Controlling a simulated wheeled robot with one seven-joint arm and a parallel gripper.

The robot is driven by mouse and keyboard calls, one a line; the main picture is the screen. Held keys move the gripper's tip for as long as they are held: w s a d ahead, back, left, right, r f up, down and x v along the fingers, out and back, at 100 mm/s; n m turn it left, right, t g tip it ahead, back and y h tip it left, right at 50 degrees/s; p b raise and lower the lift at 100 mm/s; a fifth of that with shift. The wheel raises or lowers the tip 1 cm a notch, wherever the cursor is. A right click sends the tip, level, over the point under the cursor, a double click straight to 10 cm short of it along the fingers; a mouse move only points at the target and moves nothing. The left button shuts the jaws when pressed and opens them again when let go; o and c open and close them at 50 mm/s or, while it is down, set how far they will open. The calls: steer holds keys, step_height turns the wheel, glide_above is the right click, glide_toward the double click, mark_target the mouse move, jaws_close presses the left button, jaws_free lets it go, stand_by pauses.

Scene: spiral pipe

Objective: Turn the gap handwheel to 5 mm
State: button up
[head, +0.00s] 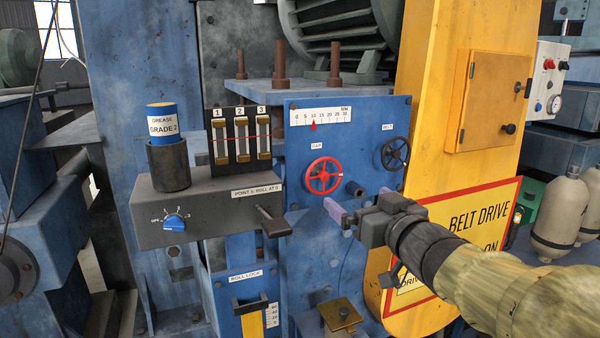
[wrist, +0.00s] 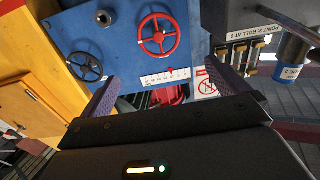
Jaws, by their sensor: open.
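The red gap handwheel (head: 323,175) is mounted on the blue panel under a small GAP label. It also shows upside down in the wrist view (wrist: 158,46). Above it, the white MM scale (head: 320,116) runs from 0 to 30, and its red pointer (head: 313,126) stands at about 10. My gripper (head: 355,199) is open and empty, below and right of the red wheel and apart from it. In the wrist view its two fingers (wrist: 161,75) are spread wide, with the wheel beyond them. Nothing hides the wheel's rim.
A black BELT handwheel (head: 395,153) sits right of the red one. The yellow belt guard (head: 435,130) stands on the right. A grease can (head: 162,122) stands at the left.

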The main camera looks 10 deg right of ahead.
mark_target(325, 174)
steer(key=p+x, duration=0.4)
steer(key=x, duration=1)
steer(key=shift+w+r, duration=0.15)
steer(key=shift+w, duration=0.15)
steer(key=shift+w+a, duration=0.2)
steer(key=shift+w, duration=0.45)
steer(key=shift+s, duration=0.1)
steer(key=c, duration=0.9)
